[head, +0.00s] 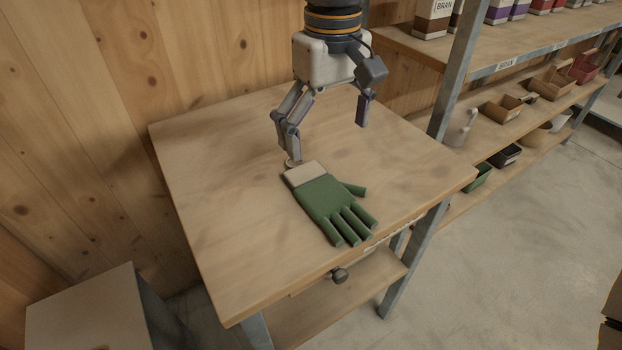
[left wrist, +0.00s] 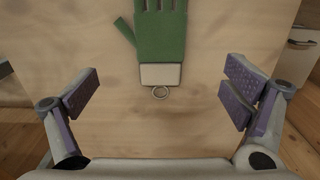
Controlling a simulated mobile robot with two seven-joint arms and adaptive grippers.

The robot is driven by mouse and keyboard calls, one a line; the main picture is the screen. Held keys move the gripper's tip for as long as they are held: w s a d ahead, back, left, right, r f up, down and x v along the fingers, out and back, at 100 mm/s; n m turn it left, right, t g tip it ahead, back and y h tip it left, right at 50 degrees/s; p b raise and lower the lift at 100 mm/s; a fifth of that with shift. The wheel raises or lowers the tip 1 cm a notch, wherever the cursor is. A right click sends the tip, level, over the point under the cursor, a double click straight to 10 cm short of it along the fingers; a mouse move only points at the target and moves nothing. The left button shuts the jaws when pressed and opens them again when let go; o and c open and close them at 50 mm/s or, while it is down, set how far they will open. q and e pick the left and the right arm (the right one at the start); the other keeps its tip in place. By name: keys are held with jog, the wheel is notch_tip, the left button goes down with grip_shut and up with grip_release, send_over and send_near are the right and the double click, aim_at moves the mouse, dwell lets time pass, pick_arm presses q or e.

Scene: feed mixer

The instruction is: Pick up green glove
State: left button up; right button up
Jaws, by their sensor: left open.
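The green glove (head: 333,203) lies flat on the wooden table (head: 220,240), its fingers toward the table's front edge and its pale cuff toward the back. In the left wrist view the glove (left wrist: 161,38) is at the top centre, with a small ring at its cuff. My left gripper (head: 328,142) is over the table behind the cuff, pointing down. Its fingers are spread wide with nothing between them. In the left wrist view the open fingers (left wrist: 158,95) stand to either side, apart from the glove. My right gripper is not in view.
A shelf rack (head: 460,65) with boxes and bins stands to the right of the table. A wooden wall (head: 110,60) is behind and left. A grey box (head: 90,310) stands at the lower left. The rest of the tabletop is clear.

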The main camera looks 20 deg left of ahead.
aim_at(327, 196)
pick_arm(q)
jog(key=f, duration=1.2)
jog(key=shift+s+d+b, duration=0.25)
jog(key=shift+d+b, duration=0.1)
jog(key=shift+b, duration=0.05)
jog(key=c, duration=1.3)
